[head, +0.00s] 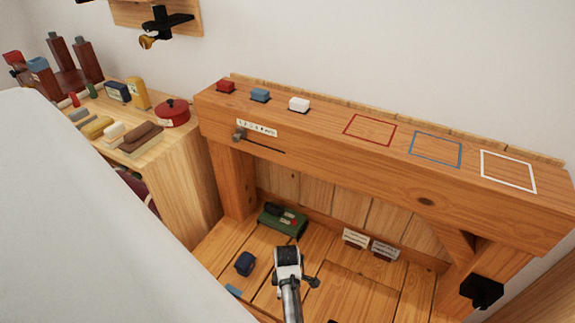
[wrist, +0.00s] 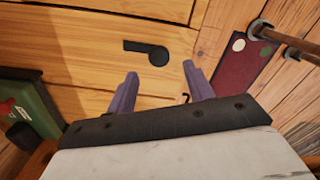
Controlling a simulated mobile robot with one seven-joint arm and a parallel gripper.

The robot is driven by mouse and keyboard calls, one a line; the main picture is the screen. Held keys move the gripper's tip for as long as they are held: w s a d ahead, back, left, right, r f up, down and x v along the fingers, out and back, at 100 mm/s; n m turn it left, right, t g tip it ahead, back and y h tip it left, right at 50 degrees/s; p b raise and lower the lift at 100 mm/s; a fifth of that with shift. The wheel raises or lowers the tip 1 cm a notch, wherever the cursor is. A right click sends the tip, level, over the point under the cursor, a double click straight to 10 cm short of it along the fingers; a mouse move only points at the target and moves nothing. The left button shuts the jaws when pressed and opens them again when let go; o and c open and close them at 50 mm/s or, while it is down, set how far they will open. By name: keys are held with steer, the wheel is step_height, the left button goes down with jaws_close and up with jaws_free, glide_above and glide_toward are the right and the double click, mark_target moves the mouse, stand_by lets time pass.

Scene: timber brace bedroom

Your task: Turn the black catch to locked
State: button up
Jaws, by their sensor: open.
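The black catch (wrist: 146,51) shows in the wrist view on a pale wooden panel. It has a round end at the right and a straight arm pointing left, roughly level in the picture. My gripper (wrist: 160,79) is open, its two purple-grey fingers apart with nothing between them. The catch lies just beyond the fingertips, in line with the gap; I see no contact. I cannot pick out the catch there.
A dark red plate (wrist: 245,62) with white and green dots lies right of the catch, near a metal rod (wrist: 290,38). A green box (head: 283,221) and dark blue block (head: 245,263) sit nearby. The heavy wooden beam (head: 395,155) runs overhead; a black block (head: 482,291) is at right.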

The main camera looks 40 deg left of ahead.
step_height(320, 180, down, 5)
steer(key=shift+f, duration=0.1)
stand_by(0.3)
steer(key=c, duration=1)
steer(key=shift+o, duration=0.2)
